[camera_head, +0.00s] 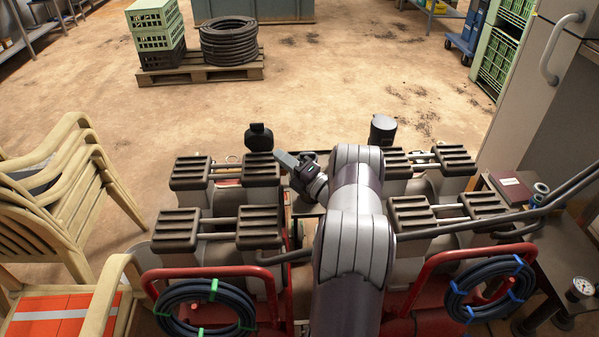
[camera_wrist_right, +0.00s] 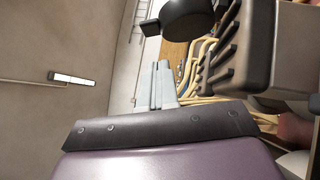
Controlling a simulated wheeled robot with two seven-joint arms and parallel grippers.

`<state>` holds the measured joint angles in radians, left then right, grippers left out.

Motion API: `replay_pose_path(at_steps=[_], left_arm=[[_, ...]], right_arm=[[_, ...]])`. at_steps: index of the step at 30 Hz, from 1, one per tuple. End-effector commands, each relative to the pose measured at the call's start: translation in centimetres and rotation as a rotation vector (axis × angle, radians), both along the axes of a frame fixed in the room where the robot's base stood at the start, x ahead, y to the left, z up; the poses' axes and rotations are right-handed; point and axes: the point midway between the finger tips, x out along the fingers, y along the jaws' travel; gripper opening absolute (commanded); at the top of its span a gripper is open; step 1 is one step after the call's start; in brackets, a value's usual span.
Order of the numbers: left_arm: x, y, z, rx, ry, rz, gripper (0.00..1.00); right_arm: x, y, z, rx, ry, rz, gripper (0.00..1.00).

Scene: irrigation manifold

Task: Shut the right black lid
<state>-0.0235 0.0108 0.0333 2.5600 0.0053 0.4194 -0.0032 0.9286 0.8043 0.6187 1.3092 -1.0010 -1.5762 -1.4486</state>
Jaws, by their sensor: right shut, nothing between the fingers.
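The right black lid (camera_head: 383,130) stands at the back of the manifold, right of my arm, with its round face showing. I cannot tell whether it is fully shut. Another black lid (camera_head: 258,137) stands at the back left. My right gripper (camera_head: 284,160) is shut and empty, pointing left, just right of and nearer than the left lid and apart from the right lid. Its closed grey fingers show in the wrist view (camera_wrist_right: 160,85). A black rounded cap (camera_wrist_right: 187,18) shows there beyond them, apparently the left lid. My left gripper is out of view.
Ribbed black blocks (camera_head: 191,173) stand on both sides of my arm. Red tubular rails (camera_head: 210,272) and coiled hoses (camera_head: 205,308) are in front. Stacked beige chairs (camera_head: 60,190) are at left, a grey cabinet (camera_head: 530,90) at right.

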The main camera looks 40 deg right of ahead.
Motion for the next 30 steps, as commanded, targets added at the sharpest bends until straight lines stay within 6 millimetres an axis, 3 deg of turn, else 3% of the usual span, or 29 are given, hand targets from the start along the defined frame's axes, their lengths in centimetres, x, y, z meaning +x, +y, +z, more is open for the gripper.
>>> replay_pose_path(at_steps=[6, 12, 30], left_arm=[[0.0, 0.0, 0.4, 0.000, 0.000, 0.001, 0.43], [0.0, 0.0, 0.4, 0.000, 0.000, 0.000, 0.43], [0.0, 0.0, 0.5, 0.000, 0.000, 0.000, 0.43]], right_arm=[[4.5, 0.5, 1.1, 0.001, -0.001, 0.001, 0.00], [6.6, -1.4, 1.9, 0.001, 0.001, -0.002, 0.00], [7.3, -2.1, 2.4, 0.008, 0.008, -0.002, 0.00]])
